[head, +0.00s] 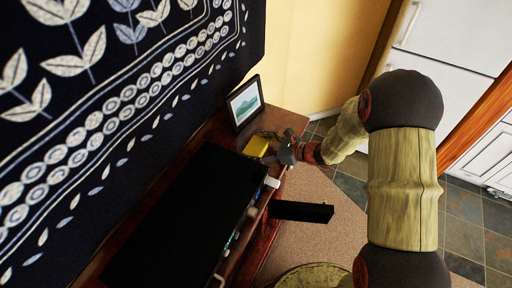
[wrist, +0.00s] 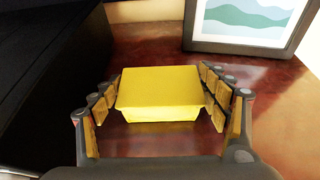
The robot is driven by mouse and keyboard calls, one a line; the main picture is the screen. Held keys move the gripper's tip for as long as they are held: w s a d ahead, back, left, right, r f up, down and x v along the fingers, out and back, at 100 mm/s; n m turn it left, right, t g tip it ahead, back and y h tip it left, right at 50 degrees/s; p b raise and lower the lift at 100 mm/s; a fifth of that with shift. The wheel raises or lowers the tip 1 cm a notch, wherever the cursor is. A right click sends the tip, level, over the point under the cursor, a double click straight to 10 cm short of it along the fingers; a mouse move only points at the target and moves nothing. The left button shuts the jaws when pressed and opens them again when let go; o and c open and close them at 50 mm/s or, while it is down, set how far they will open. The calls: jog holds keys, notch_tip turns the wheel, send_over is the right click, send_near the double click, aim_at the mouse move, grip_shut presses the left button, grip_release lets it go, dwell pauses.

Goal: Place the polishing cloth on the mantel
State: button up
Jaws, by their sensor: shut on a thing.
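The yellow thing, which I take for the polishing cloth (head: 256,146), looks like a neat folded block. In the wrist view the cloth (wrist: 160,88) sits between my two finger pads, with a finger against each side. My gripper (head: 279,150) is shut on it, low over a reddish-brown polished wooden top (wrist: 268,112). Whether the cloth touches the wood or hangs just above it I cannot tell. The wooden top (head: 220,129) also shows in the head view along the wall; I cannot tell if this is the mantel.
A framed landscape picture (head: 246,102) stands behind the cloth on the wooden top. A large flat black panel (head: 175,220) covers much of the top at the left. A black bar (head: 300,211) juts out at the front. A patterned dark hanging (head: 110,110) covers the wall.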

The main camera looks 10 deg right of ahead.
jog(key=shift+f, duration=0.15)
jog(key=o, duration=1.1)
jog(key=shift+o, duration=0.2)
